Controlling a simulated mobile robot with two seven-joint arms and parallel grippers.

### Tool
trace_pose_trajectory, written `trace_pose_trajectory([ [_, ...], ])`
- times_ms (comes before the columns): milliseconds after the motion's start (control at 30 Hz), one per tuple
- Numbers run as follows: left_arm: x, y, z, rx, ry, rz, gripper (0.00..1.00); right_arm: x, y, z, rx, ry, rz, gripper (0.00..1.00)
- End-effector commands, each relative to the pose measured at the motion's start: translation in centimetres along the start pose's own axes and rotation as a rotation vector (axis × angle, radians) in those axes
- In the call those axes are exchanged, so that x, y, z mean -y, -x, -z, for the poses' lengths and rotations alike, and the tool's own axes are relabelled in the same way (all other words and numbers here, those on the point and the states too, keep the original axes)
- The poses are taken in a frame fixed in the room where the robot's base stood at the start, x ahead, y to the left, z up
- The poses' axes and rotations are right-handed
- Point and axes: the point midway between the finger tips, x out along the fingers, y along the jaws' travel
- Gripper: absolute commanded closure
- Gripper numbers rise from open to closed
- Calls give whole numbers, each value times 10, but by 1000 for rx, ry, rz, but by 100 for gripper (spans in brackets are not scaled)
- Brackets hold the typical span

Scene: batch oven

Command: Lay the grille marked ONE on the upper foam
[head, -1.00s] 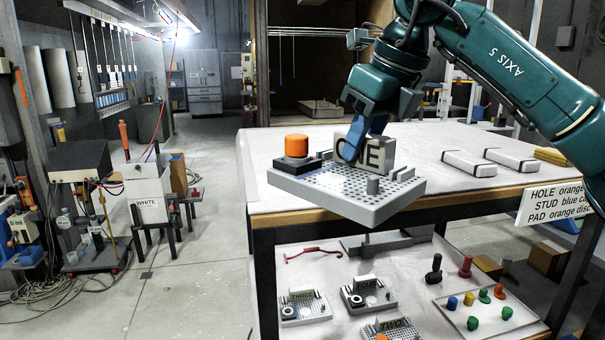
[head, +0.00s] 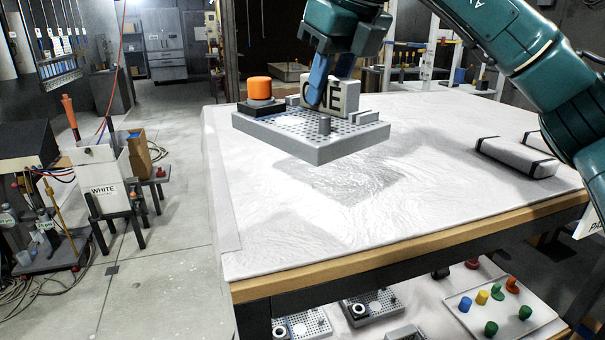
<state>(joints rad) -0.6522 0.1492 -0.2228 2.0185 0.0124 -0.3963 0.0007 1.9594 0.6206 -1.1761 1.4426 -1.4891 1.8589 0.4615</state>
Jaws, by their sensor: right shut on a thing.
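The grille marked ONE (head: 290,138) is a grey perforated plate. It carries an upright block lettered ONE, an orange disc on a black base and a grey stud. My right gripper (head: 318,95) is shut on the ONE block, and its blue finger covers part of the lettering. The grille hangs roughly level above the upper foam (head: 440,165), apart from it, with a shadow below. The foam is a white, wrinkled sheet on the upper shelf. My left gripper is not in view.
White bars with dark straps (head: 515,157) lie at the right of the upper foam. Wood edging (head: 400,238) runs along the shelf front. Other grilles (head: 370,305) and a tray of coloured pegs (head: 535,318) sit below. The middle of the upper foam is clear.

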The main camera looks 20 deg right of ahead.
Motion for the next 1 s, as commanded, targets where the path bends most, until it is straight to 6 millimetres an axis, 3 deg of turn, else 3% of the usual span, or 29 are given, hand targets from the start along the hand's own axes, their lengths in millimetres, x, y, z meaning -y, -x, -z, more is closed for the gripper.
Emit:
trace_pose_trajectory([
  [233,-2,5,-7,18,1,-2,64,1,-40,17,0,-1,0,100],
  [700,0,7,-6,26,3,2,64,1,-85,36,-1,-2,-1,100],
  [1000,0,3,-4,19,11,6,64,0,-89,37,2,-1,-2,100],
])
